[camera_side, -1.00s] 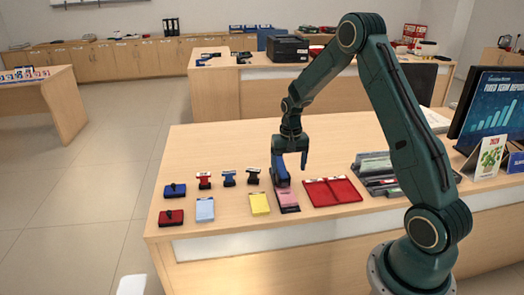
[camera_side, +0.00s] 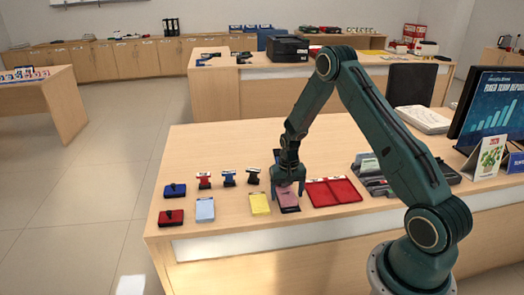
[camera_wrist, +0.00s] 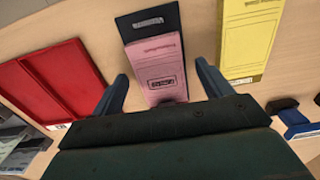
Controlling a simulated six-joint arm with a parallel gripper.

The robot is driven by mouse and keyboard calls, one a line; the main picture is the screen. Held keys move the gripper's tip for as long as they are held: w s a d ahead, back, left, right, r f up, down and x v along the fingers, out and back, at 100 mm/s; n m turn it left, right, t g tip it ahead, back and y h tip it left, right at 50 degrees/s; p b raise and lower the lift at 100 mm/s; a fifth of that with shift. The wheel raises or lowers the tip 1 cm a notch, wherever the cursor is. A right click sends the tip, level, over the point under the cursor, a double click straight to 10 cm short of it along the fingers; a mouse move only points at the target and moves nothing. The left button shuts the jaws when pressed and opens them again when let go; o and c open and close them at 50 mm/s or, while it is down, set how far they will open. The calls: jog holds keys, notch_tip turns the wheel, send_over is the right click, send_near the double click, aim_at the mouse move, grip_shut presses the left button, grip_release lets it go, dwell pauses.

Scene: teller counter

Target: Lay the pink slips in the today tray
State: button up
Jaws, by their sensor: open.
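The pink slips (camera_wrist: 158,68) lie as a stack with a printed dark box on top, on a black base with a white label at its far end. In the side view the pink slips (camera_side: 288,199) are partly hidden by my gripper (camera_side: 289,192). My gripper (camera_wrist: 163,88) is open and empty, pointing down, with one finger on either side of the stack in the wrist view. I cannot tell whether the fingers touch it. A red tray (camera_side: 333,191) with two compartments sits just right of the slips; it also shows in the wrist view (camera_wrist: 45,85). Its labels are unreadable.
A yellow pad (camera_side: 260,203) and a light blue pad (camera_side: 205,210) lie left of the slips. Several stamps, including a blue one (camera_side: 229,179), and a red ink pad (camera_side: 171,217) stand further left. A grey organiser (camera_side: 375,175) is right of the red tray.

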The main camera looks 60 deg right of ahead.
aim_at(289, 202)
jog(key=shift+f, duration=0.1)
jog(key=c, duration=1.1)
jog(key=shift+s+a, duration=0.15)
jog(key=shift+s+a, duration=1.1)
jog(key=shift+a, duration=0.05)
jog(key=o, duration=1.1)
